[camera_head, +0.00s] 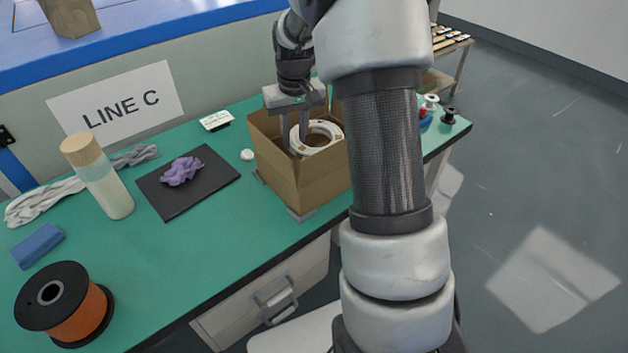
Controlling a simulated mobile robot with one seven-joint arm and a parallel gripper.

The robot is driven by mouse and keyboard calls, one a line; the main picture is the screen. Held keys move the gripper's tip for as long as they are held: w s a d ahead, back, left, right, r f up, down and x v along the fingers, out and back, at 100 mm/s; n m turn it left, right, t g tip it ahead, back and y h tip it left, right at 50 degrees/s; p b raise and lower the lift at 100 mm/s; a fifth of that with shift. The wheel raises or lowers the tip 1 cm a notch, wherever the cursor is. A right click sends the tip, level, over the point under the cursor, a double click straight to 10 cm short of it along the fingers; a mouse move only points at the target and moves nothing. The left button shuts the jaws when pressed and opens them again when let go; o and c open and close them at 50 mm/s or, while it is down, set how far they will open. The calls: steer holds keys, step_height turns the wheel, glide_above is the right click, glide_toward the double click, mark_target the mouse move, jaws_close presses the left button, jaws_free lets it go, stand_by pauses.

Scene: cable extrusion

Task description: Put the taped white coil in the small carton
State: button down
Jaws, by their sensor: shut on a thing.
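The white coil (331,130) is a ring with brownish tape marks, in the mouth of the small carton (308,187). The carton is open brown cardboard and stands on the green table. My gripper (298,146) reaches down into the carton from above, with its fingers at the left side of the coil, shut on it. The coil looks tilted and sits at about rim height or a little below. Whether it touches the carton's floor is hidden by the front wall. My arm covers the area right of the carton.
A black mat (188,183) with a purple cloth (182,171) lies left of the carton. A bottle (97,177), an orange spool (64,304), a blue block (38,245) and grey bundles (45,201) are farther left. Small spools (449,114) stand at the right end.

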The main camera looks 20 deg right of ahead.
step_height(320, 180, down, 10)
steer(key=shift+w+f+b, duration=0.1)
steer(key=shift+f+b, duration=0.05)
steer(key=shift+b, duration=0.75)
steer(key=shift+f, duration=0.2)
steer(key=c, duration=1.5)
jaws_free()
